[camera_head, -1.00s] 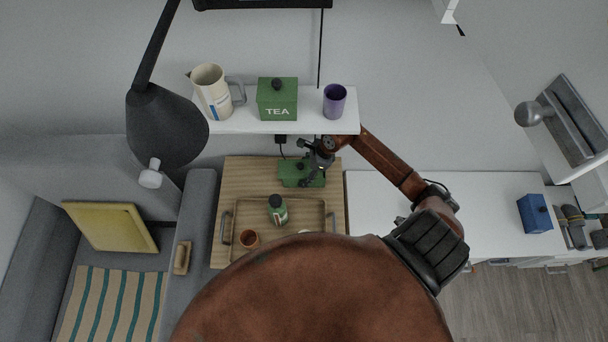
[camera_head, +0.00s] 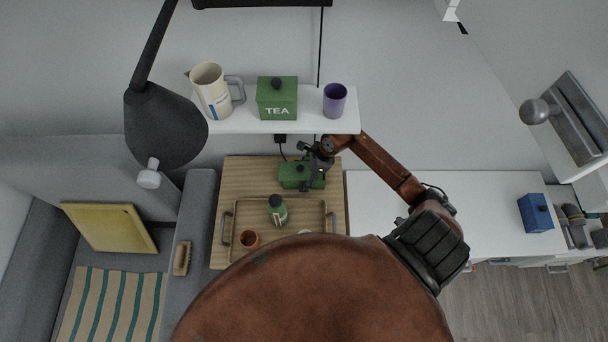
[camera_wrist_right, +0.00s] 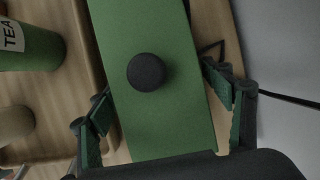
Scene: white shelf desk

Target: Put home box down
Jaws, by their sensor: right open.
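The home box appears to be the green box (camera_head: 290,179) with a black knob on its lid. It sits on the wooden table under the white shelf, behind the tray; its label does not show. It fills the middle of the right wrist view (camera_wrist_right: 170,110). My right gripper (camera_head: 314,169) is at the box's right end in the head view. In the wrist view, its fingers (camera_wrist_right: 165,114) are open, one on either side of the box, with a gap visible at the right finger. My left gripper is not in view.
The white shelf (camera_head: 240,123) above carries a jug, a green TEA box (camera_head: 277,100) and a purple cup (camera_head: 334,100). The white desk at right is mostly clear.

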